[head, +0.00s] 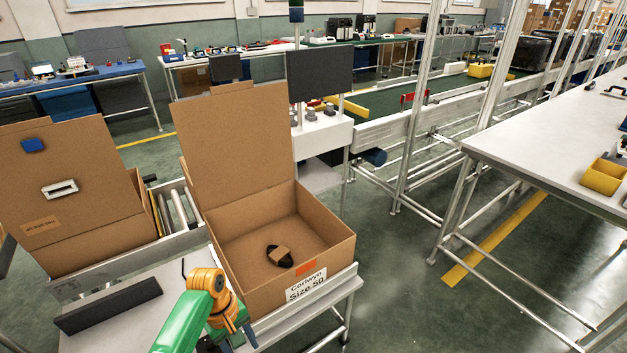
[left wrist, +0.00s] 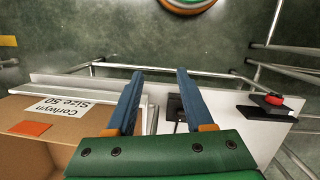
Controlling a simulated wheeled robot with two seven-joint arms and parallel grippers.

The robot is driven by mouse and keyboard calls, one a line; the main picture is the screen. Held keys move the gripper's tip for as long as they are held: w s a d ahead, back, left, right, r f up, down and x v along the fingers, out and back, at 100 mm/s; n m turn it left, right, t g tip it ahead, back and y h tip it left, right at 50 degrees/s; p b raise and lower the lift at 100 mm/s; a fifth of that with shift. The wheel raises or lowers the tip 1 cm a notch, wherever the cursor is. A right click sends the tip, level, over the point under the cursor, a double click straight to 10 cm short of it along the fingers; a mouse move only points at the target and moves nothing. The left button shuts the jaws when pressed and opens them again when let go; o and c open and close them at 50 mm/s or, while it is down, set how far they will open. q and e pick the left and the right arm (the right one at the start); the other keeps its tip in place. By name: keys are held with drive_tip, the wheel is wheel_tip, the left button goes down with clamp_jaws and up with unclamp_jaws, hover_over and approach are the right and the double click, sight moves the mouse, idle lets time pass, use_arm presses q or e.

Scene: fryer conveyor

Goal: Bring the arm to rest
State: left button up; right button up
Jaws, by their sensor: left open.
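My left arm, green with an orange joint, comes in from the bottom of the head view beside the open cardboard box (head: 330,238). My left gripper (left wrist: 158,76) shows in the left wrist view with its two blue fingers spread apart and nothing held between them. A small dark item (left wrist: 175,107) shows beyond the fingers near the white table edge; whether it is touched cannot be told. The box also shows at the left of the wrist view (left wrist: 25,160), beside the gripper. My right gripper is not in view.
The box holds a small black and brown item (head: 279,256). A second open carton (head: 90,245) stands left by rollers (head: 175,208). A dark bar (head: 108,306) lies on the near table. A red button (left wrist: 273,99) sits at the right in the wrist view.

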use_arm(q)
drive_tip(key=s+a+f+m+t+y, duration=0.1)
drive_tip(key=s+a+f+m, duration=0.1)
drive_tip(key=s+f, duration=0.45)
drive_tip(key=s+a+f+m, duration=0.15)
drive_tip(key=s+f, duration=0.25)
drive_tip(key=f, duration=0.6)
drive_tip(key=s+f+m, duration=0.3)
drive_tip(key=s+m, duration=0.1)
drive_tip(key=s, duration=0.5)
drive_tip(key=s+f+m+t, duration=0.1)
drive_tip(key=s+f+m, duration=0.3)
drive_tip(key=s, duration=0.6)
drive_tip(key=shift+a+y, duration=0.15)
drive_tip(key=shift+y, duration=0.25)
drive_tip(key=shift+w, duration=0.1)
